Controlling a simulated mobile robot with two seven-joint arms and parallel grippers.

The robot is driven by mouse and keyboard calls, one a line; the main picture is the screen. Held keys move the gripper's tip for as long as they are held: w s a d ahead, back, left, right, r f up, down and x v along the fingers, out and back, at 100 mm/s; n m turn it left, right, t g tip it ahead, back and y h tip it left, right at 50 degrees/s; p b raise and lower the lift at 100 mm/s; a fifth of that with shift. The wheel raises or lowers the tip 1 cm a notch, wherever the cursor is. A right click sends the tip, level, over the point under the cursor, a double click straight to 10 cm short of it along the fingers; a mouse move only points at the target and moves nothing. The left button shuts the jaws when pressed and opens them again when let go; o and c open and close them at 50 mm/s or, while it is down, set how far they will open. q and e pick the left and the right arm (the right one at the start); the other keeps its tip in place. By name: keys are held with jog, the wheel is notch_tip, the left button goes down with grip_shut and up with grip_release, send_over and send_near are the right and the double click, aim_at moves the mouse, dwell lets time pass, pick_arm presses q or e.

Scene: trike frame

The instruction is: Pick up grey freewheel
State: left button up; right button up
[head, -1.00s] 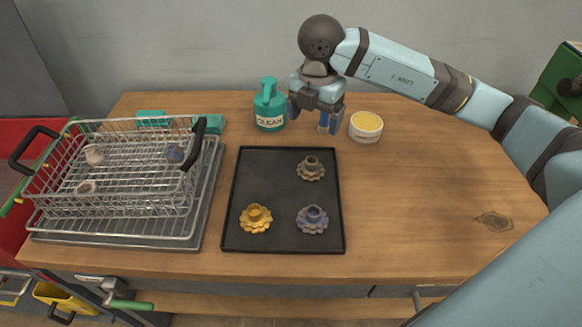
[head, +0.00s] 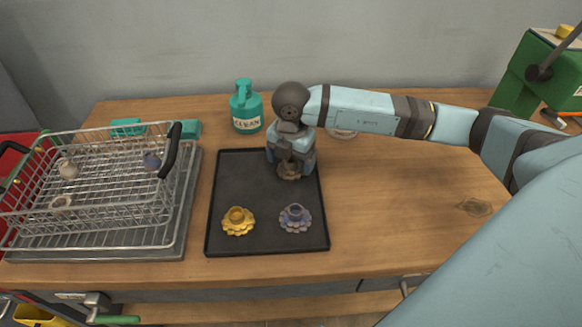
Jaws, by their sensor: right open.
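The grey freewheel (head: 289,172) sits at the back right of the black tray (head: 228,190), partly hidden by my right gripper. My right gripper (head: 290,170) points down directly over it with its fingers open, one on each side. I cannot tell whether the fingers touch it. A yellow freewheel (head: 238,222) and a blue-purple freewheel (head: 295,218) stand at the front of the same tray. My left gripper is not in view.
A wire basket (head: 100,200) with a few small parts stands at the left. A green cleaner bottle (head: 246,108) is behind the tray. A tub (head: 342,133) is partly hidden behind my right arm.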

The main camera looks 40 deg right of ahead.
jog(key=shift+f, duration=0.35)
jog(key=c, duration=1.1)
jog(key=shift+r, duration=0.1)
jog(key=shift+c, duration=0.5)
jog(key=shift+r, duration=0.1)
